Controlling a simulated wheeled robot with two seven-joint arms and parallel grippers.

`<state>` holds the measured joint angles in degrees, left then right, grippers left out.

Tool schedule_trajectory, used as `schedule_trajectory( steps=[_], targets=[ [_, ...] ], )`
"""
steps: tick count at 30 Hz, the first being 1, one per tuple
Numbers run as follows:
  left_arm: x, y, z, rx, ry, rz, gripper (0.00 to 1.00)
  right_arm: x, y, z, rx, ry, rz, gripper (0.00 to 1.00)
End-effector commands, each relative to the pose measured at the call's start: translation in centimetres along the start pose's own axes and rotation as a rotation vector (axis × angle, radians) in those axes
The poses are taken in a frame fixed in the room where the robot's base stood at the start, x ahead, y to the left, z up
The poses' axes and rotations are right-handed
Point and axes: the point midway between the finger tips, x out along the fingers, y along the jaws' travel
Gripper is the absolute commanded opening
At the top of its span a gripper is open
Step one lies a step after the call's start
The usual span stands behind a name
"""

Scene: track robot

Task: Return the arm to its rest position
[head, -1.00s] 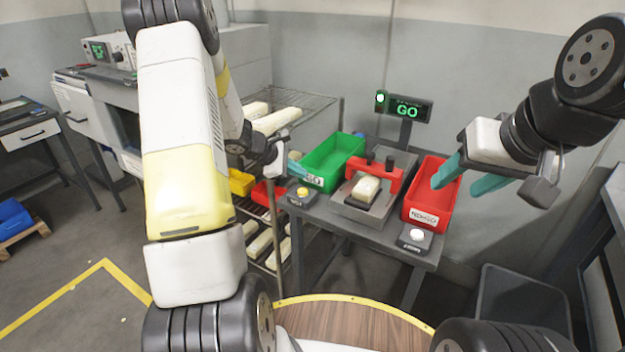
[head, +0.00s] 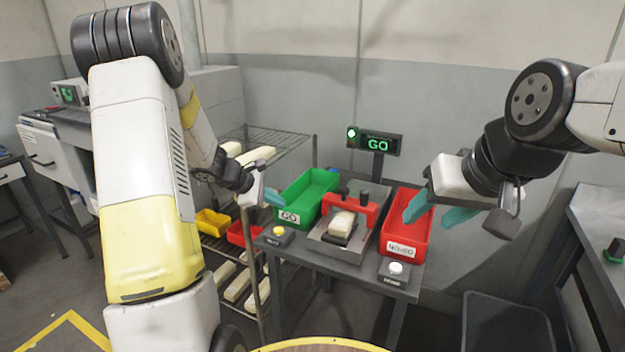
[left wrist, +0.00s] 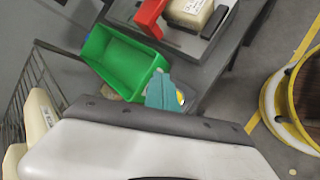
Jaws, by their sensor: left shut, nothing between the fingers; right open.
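My left gripper (head: 272,197) is shut and empty, just left of the green bin (head: 322,190) in the head view. In the left wrist view its teal fingers (left wrist: 160,90) are together, in front of the near corner of the green bin (left wrist: 110,62). My left arm fills the left of the head view. My right gripper (head: 432,212) is open and empty, with its teal fingers over the red bin (head: 410,240). Between the bins, a cream block (head: 342,222) sits in a red-framed fixture (head: 365,210).
A display (head: 378,143) reads GO in green. A yellow button box (head: 277,235) and a white button box (head: 396,270) stand on the table's front edge. A wire rack (head: 270,140) with cream blocks stands behind my left arm. A dark bin (head: 505,325) is at lower right.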

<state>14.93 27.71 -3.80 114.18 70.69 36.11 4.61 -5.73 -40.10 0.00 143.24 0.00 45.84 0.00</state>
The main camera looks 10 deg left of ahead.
Motion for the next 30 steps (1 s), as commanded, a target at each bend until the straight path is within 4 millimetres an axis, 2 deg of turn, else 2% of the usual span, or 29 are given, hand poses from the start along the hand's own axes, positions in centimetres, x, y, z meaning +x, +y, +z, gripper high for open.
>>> schedule_trajectory(
  steps=[1,2,6,9,12,15,18,22,27,30],
  targets=[
    [-1.6,0.5,2.3,0.079,-0.01,-0.004,0.0,0.0,0.0,0.0,0.0,0.0,0.0,0.51],
    [-2.6,0.5,3.7,0.132,-0.015,-0.012,0.0,0.0,0.0,0.0,0.0,0.0,0.0,0.51],
    [-7.8,-0.7,10.2,0.418,-0.03,-0.06,0.0,0.0,0.0,0.0,0.0,0.0,0.0,0.51],
    [-11.4,-2.5,13.9,0.625,-0.026,-0.097,0.0,0.0,0.0,0.0,0.0,0.0,0.0,0.51],
    [-14.8,-4.9,16.9,0.828,-0.01,-0.137,0.0,0.0,0.0,0.0,0.0,0.0,0.0,0.51],
    [-18.1,-7.5,18.9,1.027,0.023,-0.176,0.0,0.0,0.0,0.0,0.0,0.0,0.0,0.51],
    [-21.0,-10.2,20.0,1.215,0.072,-0.215,0.0,0.0,0.0,0.0,0.0,0.0,0.0,0.51],
    [-24.0,-13.2,20.4,1.415,0.145,-0.264,0.0,0.0,0.0,0.0,0.0,0.0,0.0,0.51],
    [-26.2,-15.3,20.0,1.566,0.218,-0.307,0.0,0.0,0.0,0.0,0.0,0.0,0.0,0.51],
    [-26.7,-15.8,19.8,1.601,0.237,-0.318,0.0,0.0,0.0,0.0,0.0,0.0,0.0,0.51]
  ],
)
